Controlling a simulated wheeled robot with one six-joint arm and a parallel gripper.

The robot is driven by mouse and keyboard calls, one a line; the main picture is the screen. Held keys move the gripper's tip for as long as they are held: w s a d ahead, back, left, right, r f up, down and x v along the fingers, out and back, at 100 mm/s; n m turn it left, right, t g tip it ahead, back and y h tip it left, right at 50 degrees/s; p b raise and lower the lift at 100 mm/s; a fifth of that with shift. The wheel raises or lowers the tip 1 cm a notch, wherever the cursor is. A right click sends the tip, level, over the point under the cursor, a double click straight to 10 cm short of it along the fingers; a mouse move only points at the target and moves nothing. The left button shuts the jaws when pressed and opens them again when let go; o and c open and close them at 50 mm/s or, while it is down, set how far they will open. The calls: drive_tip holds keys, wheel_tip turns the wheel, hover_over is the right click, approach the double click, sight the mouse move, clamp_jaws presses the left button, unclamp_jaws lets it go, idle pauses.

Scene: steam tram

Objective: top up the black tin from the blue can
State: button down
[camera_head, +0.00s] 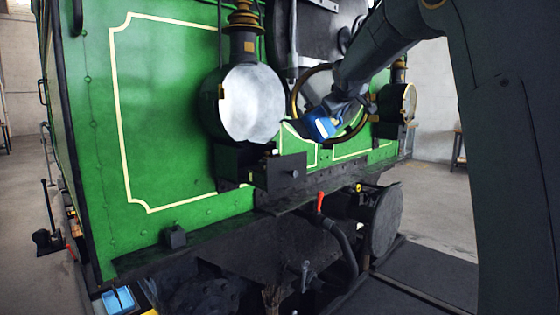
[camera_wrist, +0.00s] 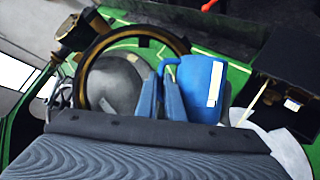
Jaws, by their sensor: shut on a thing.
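The blue can (camera_head: 320,124) is in my gripper (camera_head: 333,112), in front of the green tram end and to the right of the large left lamp. In the wrist view the blue can (camera_wrist: 203,85) shows a white label on its side. An open black box (camera_head: 280,168) under the left lamp lies below and left of the can. It also shows in the wrist view (camera_wrist: 295,110), with small pale items inside. I cannot tell whether it is the black tin.
The large pale-faced lamp (camera_head: 253,103) stands close on the left, and another lamp (camera_head: 397,103) on the right. A brass ring (camera_wrist: 88,100) is near the can. A red-handled lever (camera_head: 320,202) rises below. A blue tray (camera_head: 117,301) is at the lower left.

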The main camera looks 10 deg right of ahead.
drive_tip(key=shift+r, duration=0.2)
drive_tip(key=shift+a+r+n+b, duration=0.2)
drive_tip(key=shift+r+n+b, duration=0.1)
drive_tip(key=shift+r+b, duration=0.5)
idle(0.7)
drive_tip(key=shift+w+a+r+n+h+b, duration=0.1)
drive_tip(key=shift+a+r+n+h+b, duration=0.1)
drive_tip(key=shift+r, duration=0.2)
drive_tip(key=shift+a+r+n+h+b, duration=0.1)
drive_tip(key=shift+r+h+b, duration=0.1)
drive_tip(key=shift+r, duration=0.2)
drive_tip(key=shift+d+f, duration=0.1)
drive_tip(key=shift+f, duration=0.05)
idle(0.3)
drive_tip(key=shift+d+f, duration=0.1)
drive_tip(key=shift+f, duration=0.2)
drive_tip(key=shift+r, duration=0.1)
idle(0.8)
drive_tip(key=shift+a+r, duration=0.35)
drive_tip(key=shift+r, duration=0.35)
